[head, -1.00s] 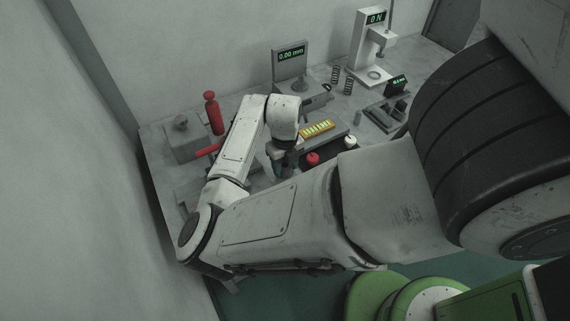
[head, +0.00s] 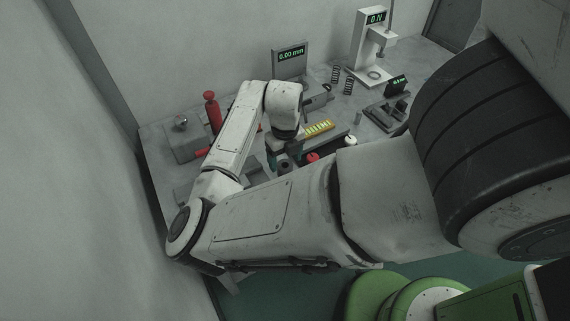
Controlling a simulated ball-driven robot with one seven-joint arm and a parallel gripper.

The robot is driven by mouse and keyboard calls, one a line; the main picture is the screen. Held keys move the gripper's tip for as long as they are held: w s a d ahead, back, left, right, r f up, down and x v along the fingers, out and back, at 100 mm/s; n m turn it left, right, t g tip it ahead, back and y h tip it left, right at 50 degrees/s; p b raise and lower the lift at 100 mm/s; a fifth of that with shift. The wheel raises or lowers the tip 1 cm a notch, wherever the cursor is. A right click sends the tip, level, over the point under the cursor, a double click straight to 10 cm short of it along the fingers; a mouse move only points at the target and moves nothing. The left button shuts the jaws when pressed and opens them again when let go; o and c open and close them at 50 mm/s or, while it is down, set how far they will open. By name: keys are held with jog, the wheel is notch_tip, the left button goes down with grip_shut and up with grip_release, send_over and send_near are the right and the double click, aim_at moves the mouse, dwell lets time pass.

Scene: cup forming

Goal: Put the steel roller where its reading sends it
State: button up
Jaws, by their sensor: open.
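My gripper (head: 284,158) points down over the middle of the bench, its jaws apart. My forearm and wrist hide part of the bench around it. I cannot surely pick out the steel roller. A small grey upright cylinder (head: 358,118) stands right of the yellow strip, apart from my gripper. A shiny rounded metal piece (head: 181,122) sits on a grey block (head: 184,143) at the left. The gauge display (head: 291,55) at the back reads 0.00 mm. The press display (head: 376,17) reads 0 N. A smaller display (head: 398,83) seems to read 0.5 mm.
A red bottle-like object (head: 212,112) stands at the left, behind my arm. A yellow slotted strip (head: 319,128) lies right of my gripper, with red (head: 313,157) and white (head: 349,141) round pieces in front. Dark springs (head: 336,75) stand between gauge and press.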

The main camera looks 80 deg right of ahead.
jog(key=w+d+r+n+h, duration=0.1)
jog(key=d+r+n+h, duration=0.45)
jog(key=r+n, duration=0.8)
jog(key=w+a+f+n, duration=0.1)
jog(key=a+f+n, duration=0.2)
jog(key=a+n, duration=0.2)
jog(key=w+a+f+n+t+y, duration=0.1)
jog(key=a+f+n, duration=0.3)
jog(key=n, duration=0.6)
jog(key=w+a+f+n+t+y, duration=0.1)
jog(key=a+f+n, duration=0.3)
jog(key=a+n, duration=0.4)
jog(key=shift+w+f+n, duration=0.1)
jog(key=shift+w+n, duration=0.15)
jog(key=shift+w, duration=0.25)
jog(key=s+a+f+n+y, duration=0.1)
jog(key=s+a+f+n, duration=0.1)
jog(key=a, duration=0.2)
jog(key=s+a+f+n+y, duration=0.1)
jog(key=a+f+n, duration=0.1)
jog(key=a, duration=0.3)
jog(key=s+a+f+n+g+y, duration=0.1)
jog(key=s+a+f+n, duration=0.1)
jog(key=a+n, duration=0.2)
jog(key=shift+s+a, duration=0.35)
